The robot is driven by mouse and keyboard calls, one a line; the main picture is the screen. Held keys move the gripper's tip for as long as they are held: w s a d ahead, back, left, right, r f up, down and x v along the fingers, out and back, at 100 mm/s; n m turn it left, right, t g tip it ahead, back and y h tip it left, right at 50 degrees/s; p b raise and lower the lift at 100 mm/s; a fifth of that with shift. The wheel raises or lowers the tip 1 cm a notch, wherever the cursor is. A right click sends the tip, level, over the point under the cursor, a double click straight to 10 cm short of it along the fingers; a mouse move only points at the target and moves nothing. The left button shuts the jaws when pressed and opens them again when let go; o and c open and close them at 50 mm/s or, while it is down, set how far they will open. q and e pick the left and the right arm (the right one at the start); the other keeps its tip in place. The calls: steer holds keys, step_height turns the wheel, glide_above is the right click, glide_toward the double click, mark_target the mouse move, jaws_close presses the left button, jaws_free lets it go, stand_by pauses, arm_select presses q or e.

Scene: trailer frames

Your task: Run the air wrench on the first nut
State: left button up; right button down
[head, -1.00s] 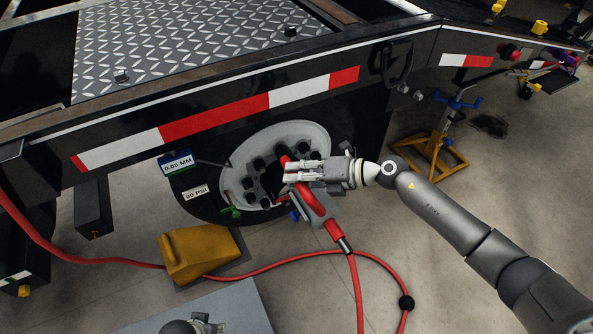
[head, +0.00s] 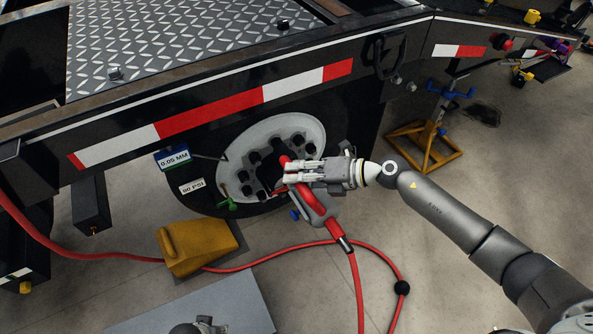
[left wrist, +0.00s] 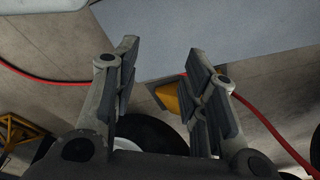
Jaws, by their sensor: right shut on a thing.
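The trailer wheel has a pale round hub (head: 262,134) with several dark nuts (head: 310,151) on it. My right gripper (head: 287,172) is shut on the red and grey air wrench (head: 317,203) in front of the hub's lower right. The wrench's dark nose points at the nuts; the fingers partly cover it, and I cannot tell whether it sits on a nut. A red hose (head: 355,280) runs down from its handle. My left gripper (left wrist: 165,68) is open and empty in the left wrist view, with its fingers well apart.
A yellow wheel chock (head: 200,248) stands on the floor below the wheel. Tags reading 0.05 MM (head: 172,158) and 90 PSI (head: 191,186) are left of the hub. A grey flat surface (head: 205,307) is at the bottom. A yellow and blue jack stand (head: 424,140) stands right.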

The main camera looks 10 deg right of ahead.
steer(key=shift+s+d+r, duration=0.15)
steer(key=shift+s+r, duration=0.1)
steer(key=shift+s+d+p, duration=0.15)
steer(key=shift+s+p, duration=0.25)
steer(key=shift+s, duration=0.05)
arm_select(q)
steer(key=shift+s+a+f, duration=0.1)
steer(key=shift+s+f, duration=0.65)
steer(key=shift+f, duration=0.35)
steer(key=shift+s+a+f, duration=0.1)
steer(key=shift+s+f, duration=0.65)
steer(key=shift+f, duration=0.3)
arm_select(e)
steer(key=shift+s+d, duration=0.15)
steer(key=shift+s, duration=0.25)
arm_select(q)
steer(key=shift+w, duration=0.1)
